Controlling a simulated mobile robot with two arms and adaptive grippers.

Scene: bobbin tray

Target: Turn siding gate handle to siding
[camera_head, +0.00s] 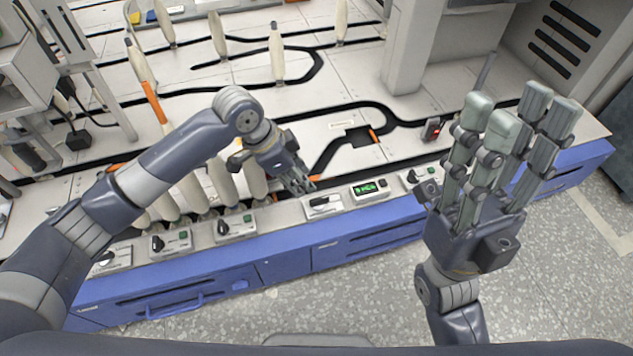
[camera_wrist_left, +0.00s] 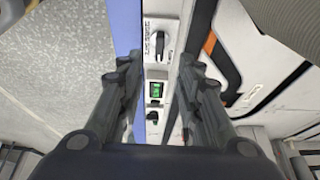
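A white plate with a black handle (camera_head: 321,202) sits on the front ledge, just right of my left gripper (camera_head: 303,186). Its lettering is too small to read, so I cannot confirm it is the siding gate handle. In the left wrist view the black handle (camera_wrist_left: 165,41) shows beyond the fingertips, roughly between them. My left gripper (camera_wrist_left: 160,75) has its fingers apart, with nothing between them, and appears not to touch the handle. My right gripper (camera_head: 508,115) is raised at the right, fingers spread upward, empty.
A green display box (camera_head: 370,188) and another black switch (camera_head: 415,175) stand to the right on the ledge. More switch plates (camera_head: 236,226) lie left. Behind are black tracks, an orange bar (camera_head: 374,135) and several cream bobbins (camera_head: 276,55). A grey column (camera_head: 412,45) stands behind.

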